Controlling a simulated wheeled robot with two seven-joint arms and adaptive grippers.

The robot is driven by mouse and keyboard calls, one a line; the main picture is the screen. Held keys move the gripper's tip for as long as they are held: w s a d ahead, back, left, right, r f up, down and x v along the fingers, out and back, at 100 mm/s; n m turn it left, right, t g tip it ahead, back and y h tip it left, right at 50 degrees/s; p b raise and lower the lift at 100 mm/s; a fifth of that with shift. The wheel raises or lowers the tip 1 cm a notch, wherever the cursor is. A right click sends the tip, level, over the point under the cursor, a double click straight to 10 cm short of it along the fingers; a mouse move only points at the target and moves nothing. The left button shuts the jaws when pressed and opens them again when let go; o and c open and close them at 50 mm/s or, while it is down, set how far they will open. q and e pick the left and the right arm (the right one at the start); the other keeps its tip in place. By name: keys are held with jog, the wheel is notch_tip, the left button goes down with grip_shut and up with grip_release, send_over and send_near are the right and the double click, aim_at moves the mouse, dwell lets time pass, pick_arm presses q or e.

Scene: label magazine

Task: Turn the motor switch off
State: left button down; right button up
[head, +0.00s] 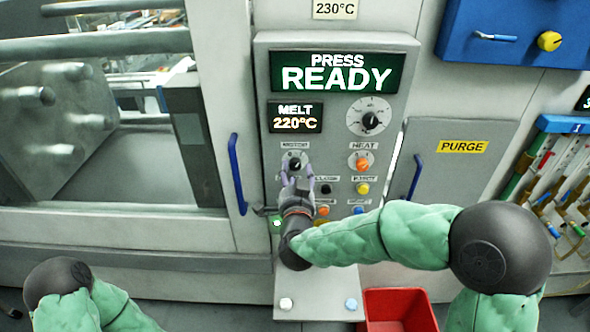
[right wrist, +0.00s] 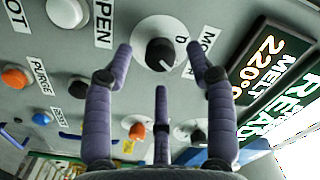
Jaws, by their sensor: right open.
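The motor switch (head: 294,163) is a black round knob on a white dial under the MOTOR label, on the grey control panel (head: 340,225). My right gripper (head: 296,174) is just in front of it, fingers pointing up at the panel. In the right wrist view the motor knob (right wrist: 160,52) lies between the open purple fingers (right wrist: 160,55), with gaps visible on both sides. A white pointer mark shows on the knob; its setting is hard to read. My left gripper is out of view; only part of my left arm shows at lower left.
Beside the switch are an orange HEAT knob (head: 361,161), a yellow button (head: 363,188) and a black button (head: 326,188). The screen (head: 336,72) reads PRESS READY. Blue handles (head: 237,174) flank the panel. A red bin (head: 400,310) stands below.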

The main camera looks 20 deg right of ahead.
jog(key=shift+x, duration=1.15)
grip_shut()
